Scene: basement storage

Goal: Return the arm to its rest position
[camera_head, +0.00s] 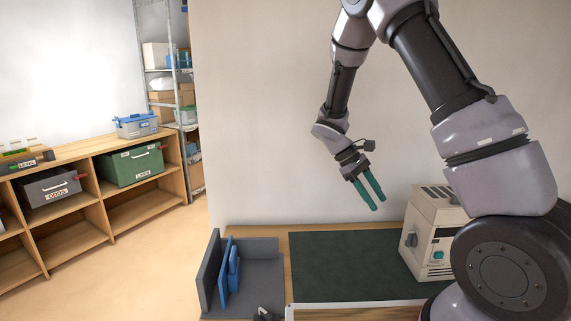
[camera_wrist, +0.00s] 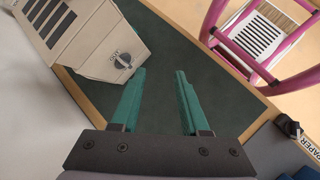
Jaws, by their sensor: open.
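My gripper (camera_head: 376,206) has teal fingers and hangs in the air above the back part of the workbench, pointing down and to the right. In the wrist view my gripper (camera_wrist: 160,72) shows its two fingers apart with nothing between them. My arm reaches in from the right and bends over the top of the head view.
A dark green mat (camera_head: 345,262) covers the bench. A beige box-shaped device with a dial (camera_head: 422,245) stands at its right. A grey holder with blue pieces (camera_head: 262,275) sits left. A pink-framed item (camera_wrist: 262,45) shows in the wrist view. Wooden shelving (camera_head: 150,212) stands far left.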

